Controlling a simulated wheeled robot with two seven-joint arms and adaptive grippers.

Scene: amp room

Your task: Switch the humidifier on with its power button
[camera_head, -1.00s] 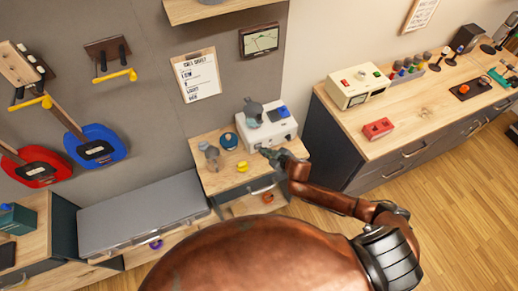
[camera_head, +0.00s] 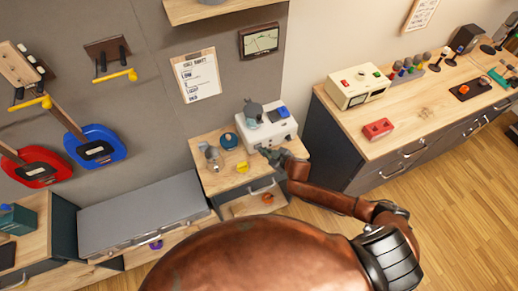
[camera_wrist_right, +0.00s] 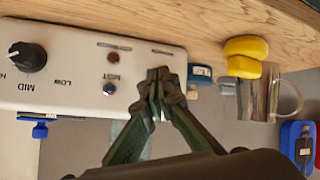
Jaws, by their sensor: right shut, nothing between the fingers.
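The humidifier (camera_head: 280,134) is a white box on the small wooden table, with a grey spout-like piece and a blue part on top. In the right wrist view its white front panel (camera_wrist_right: 70,75) appears upside down, with a dark knob (camera_wrist_right: 28,57), a dark reddish indicator (camera_wrist_right: 113,57), a "MIST" label and a small round button (camera_wrist_right: 109,88). My right gripper (camera_head: 263,151) is in front of the panel. In the wrist view the right gripper (camera_wrist_right: 160,82) is shut and empty, its tips beside the button and apart from it in the picture. My left gripper is not in view.
On the small table (camera_head: 218,181) stand a grey jug (camera_head: 212,155), a teal round object (camera_head: 228,141) and a yellow object (camera_head: 242,167). A long grey case (camera_head: 140,215) lies to the left. A workbench (camera_head: 420,110) with devices stands to the right.

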